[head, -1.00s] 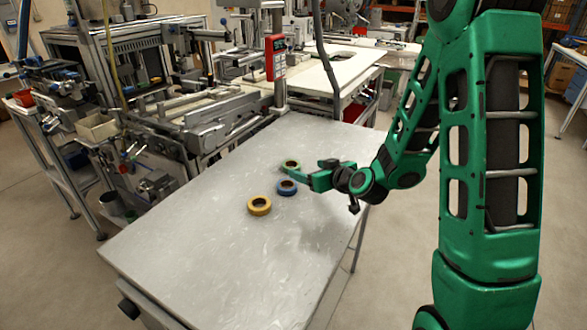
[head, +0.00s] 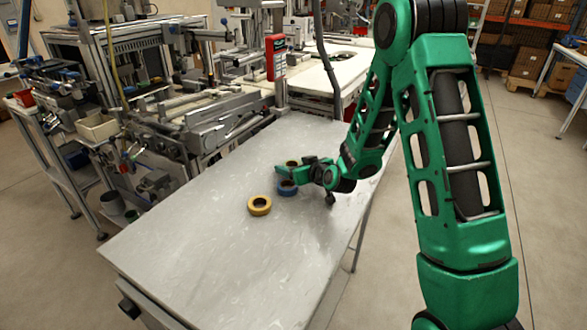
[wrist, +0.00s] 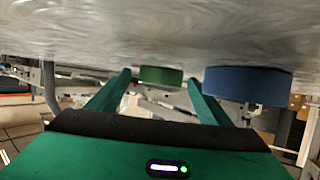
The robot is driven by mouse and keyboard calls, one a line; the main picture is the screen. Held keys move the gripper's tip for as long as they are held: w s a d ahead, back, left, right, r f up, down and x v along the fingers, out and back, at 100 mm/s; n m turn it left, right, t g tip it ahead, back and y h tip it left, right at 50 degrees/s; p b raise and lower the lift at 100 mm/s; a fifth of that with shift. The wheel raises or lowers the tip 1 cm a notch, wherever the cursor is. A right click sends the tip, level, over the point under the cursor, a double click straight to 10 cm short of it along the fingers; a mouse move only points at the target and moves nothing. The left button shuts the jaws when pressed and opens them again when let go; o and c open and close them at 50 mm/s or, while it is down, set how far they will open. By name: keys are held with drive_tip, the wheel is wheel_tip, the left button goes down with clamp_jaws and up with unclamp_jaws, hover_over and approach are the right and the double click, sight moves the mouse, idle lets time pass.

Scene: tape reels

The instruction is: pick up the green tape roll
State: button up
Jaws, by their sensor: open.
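The green tape roll (wrist: 160,77) lies on the table and shows between my two fingertips in the wrist view, where the table surface is at the top. I cannot tell whether it touches a finger. In the head view the green roll (head: 292,163) is partly covered by my gripper (head: 287,170), which is low over the table. My gripper is open with nothing clamped. The blue tape roll (wrist: 248,85) is just outside the right finger in the wrist view; in the head view the blue roll (head: 287,188) is just below my gripper.
A yellow tape roll (head: 259,205) lies to the lower left of the blue roll. The metal table (head: 215,250) is clear toward its near end. A machine with metal rails (head: 215,122) stands along the table's left edge.

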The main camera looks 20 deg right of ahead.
drive_tip(key=shift+c, duration=0.6)
drive_tip(key=c, duration=1)
